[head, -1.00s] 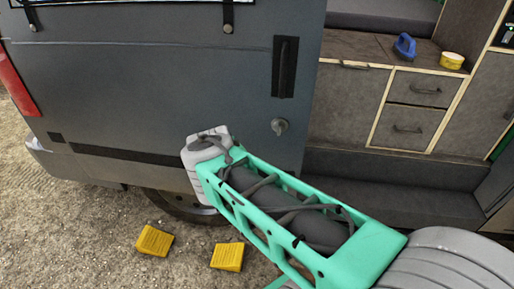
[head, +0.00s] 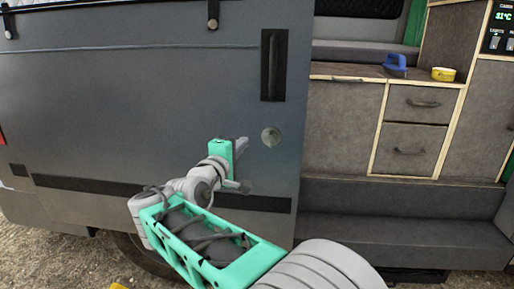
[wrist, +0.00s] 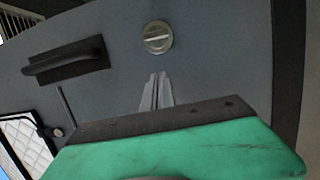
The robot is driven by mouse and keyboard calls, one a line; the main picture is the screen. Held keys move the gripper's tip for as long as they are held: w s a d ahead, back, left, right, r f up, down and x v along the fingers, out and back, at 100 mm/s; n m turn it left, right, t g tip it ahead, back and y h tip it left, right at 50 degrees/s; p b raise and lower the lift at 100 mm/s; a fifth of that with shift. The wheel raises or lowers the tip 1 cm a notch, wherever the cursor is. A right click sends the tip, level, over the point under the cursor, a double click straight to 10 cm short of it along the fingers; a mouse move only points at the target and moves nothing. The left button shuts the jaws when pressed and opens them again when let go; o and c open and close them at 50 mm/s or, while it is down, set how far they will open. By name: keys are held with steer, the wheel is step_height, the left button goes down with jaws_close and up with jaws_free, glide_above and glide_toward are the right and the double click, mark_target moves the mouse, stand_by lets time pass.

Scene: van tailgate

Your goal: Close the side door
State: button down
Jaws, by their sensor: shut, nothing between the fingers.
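The side door (head: 150,80) is a dark grey panel on the left of the head view. To its right the van's interior shows, so the door stands open. Its black handle (head: 273,65) is upright near the right edge, with a round lock (head: 271,137) below it. In the wrist view the handle (wrist: 66,60) is at upper left and the lock (wrist: 157,37) at top centre. My gripper (head: 245,163) is in front of the door, below and left of the lock. Its fingers (wrist: 157,92) are shut and empty, pointing toward the lock. I cannot tell whether they touch the door.
Inside the van are wooden cabinets (head: 416,104), a blue brush (head: 396,64) and a yellow tub (head: 443,74) on the counter. A grey step (head: 400,215) lies below. A yellow wedge (head: 120,286) shows at the bottom edge on gravel.

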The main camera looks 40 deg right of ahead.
mark_target(265, 136)
steer(key=x, duration=0.1)
steer(key=b+x, duration=0.1)
steer(key=x, duration=0.1)
steer(key=shift+s+d+f, duration=0.1)
steer(key=shift+d+f, duration=0.1)
steer(key=shift+d, duration=0.25)
steer(key=s+d, duration=0.1)
steer(key=s+d+b, duration=0.1)
steer(key=shift+s+r, duration=0.1)
steer(key=shift+s, duration=0.15)
steer(key=shift+d+r, duration=0.1)
steer(key=shift+d, duration=0.05)
